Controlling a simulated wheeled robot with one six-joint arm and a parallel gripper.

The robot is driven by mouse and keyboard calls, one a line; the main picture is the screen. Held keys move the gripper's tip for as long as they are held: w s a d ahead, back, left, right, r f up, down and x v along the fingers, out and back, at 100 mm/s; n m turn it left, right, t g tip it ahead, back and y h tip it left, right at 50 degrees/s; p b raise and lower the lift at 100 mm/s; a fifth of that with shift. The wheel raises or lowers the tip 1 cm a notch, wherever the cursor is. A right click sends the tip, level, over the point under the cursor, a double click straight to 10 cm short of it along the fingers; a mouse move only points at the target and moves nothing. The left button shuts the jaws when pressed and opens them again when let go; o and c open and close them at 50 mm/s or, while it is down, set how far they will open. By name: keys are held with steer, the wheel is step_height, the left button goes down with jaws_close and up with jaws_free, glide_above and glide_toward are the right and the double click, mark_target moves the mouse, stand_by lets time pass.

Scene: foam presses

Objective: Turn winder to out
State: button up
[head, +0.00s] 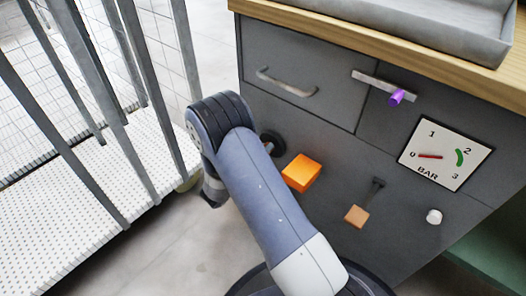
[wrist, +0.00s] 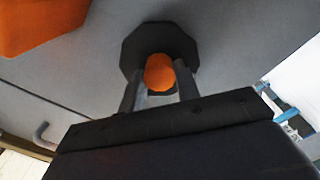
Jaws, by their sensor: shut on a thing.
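A dark eight-sided hub with a round orange end (wrist: 159,72) faces the wrist camera and appears to be the winder. My gripper (wrist: 157,84) has one finger on each side of the orange end and is shut on it. In the head view the dark hub (head: 273,142) shows partly beside my arm on the grey cabinet front. My fingers and the orange end are hidden there behind my arm. No "out" marking can be made out.
An orange block (head: 302,172) sits right of the hub. A brown square-ended lever (head: 356,215), a white knob (head: 434,216), a purple-tipped slider (head: 397,97), a dial (head: 445,154) and a drawer handle (head: 287,84) are also on the front. Grey railings (head: 88,90) stand left.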

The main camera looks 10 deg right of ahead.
steer(key=shift+s+m, duration=0.1)
steer(key=shift+m, duration=1.6)
steer(key=o, duration=1)
steer(key=shift+c, duration=0.2)
steer(key=shift+a, duration=0.1)
steer(key=p+v, duration=0.3)
steer(key=v, duration=0.7)
steer(key=shift+s+a, duration=0.2)
